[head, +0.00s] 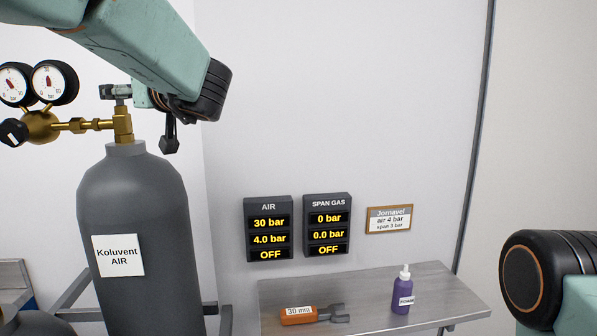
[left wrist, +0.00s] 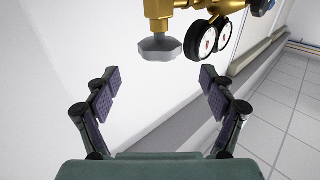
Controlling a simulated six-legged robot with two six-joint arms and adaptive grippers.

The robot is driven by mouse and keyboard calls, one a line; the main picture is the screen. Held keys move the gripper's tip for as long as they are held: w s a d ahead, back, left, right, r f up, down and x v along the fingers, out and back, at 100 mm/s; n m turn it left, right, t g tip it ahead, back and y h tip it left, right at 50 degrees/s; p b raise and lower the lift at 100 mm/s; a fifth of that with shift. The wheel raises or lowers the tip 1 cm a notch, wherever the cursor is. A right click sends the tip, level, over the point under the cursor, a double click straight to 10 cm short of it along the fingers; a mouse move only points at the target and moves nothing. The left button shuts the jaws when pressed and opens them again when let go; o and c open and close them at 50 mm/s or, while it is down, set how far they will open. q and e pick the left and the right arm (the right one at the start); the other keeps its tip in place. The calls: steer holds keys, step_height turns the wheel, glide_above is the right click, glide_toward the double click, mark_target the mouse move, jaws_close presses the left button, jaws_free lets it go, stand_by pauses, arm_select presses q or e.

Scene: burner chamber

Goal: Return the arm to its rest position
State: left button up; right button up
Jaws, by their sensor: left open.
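My left arm (head: 150,45) comes in from the upper left in the head view. My left gripper (head: 166,125) hangs beside the brass valve (head: 123,122) of the grey Koluvent AIR cylinder (head: 135,210), partly hidden by my wrist. In the left wrist view my left gripper (left wrist: 160,80) is open, with nothing between its fingers. A grey knob (left wrist: 160,47) on a brass fitting (left wrist: 162,12) lies beyond the fingertips, apart from them. Part of my right arm (head: 550,275) shows at the right edge of the head view; its gripper is out of view.
Two gauges (head: 40,83) sit on the regulator at left. AIR (head: 268,228) and SPAN GAS (head: 327,224) displays and a Jornavel sign (head: 390,219) hang on the wall. A metal shelf (head: 440,287) holds an orange-handled tool (head: 298,315) and a purple bottle (head: 402,294).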

arm_select(q)
steer(key=x, duration=0.8)
steer(key=shift+w+a+f, duration=0.2)
steer(key=shift+a, duration=0.1)
steer(key=shift+w+a+r, duration=0.1)
steer(key=shift+w+a, duration=0.1)
steer(key=shift+a, duration=0.1)
steer(key=shift+w+a, duration=0.1)
